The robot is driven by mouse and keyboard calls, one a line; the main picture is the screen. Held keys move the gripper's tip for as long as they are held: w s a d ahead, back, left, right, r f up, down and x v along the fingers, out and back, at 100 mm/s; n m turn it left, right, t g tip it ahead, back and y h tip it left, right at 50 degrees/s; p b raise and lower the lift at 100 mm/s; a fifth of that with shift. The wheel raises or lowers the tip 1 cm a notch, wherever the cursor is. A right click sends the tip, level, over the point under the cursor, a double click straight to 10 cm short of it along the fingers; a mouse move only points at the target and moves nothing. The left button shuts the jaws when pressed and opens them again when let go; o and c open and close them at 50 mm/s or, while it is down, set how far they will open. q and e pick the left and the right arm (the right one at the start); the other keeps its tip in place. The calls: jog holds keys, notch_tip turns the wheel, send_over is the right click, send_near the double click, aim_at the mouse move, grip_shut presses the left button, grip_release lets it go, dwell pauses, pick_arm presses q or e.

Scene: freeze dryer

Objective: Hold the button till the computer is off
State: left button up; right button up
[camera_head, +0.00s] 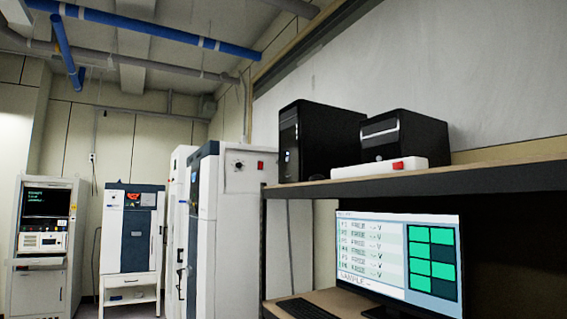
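A black computer tower (318,141) stands upright on the upper shelf, its front facing left with a small light on it. A second black computer case (404,136) sits to its right on the same shelf. A monitor (399,259) below the shelf is lit, with text rows and green blocks. I cannot tell which button the task means; a power button on the tower front is too small to make out. Neither of my grippers shows in the head view.
The dark shelf edge (420,184) juts out over the desk. A white power strip (379,174) with a red switch (397,165) lies at the shelf front. A keyboard (301,308) lies on the desk. Tall white and blue cabinets (203,230) stand left of the shelf.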

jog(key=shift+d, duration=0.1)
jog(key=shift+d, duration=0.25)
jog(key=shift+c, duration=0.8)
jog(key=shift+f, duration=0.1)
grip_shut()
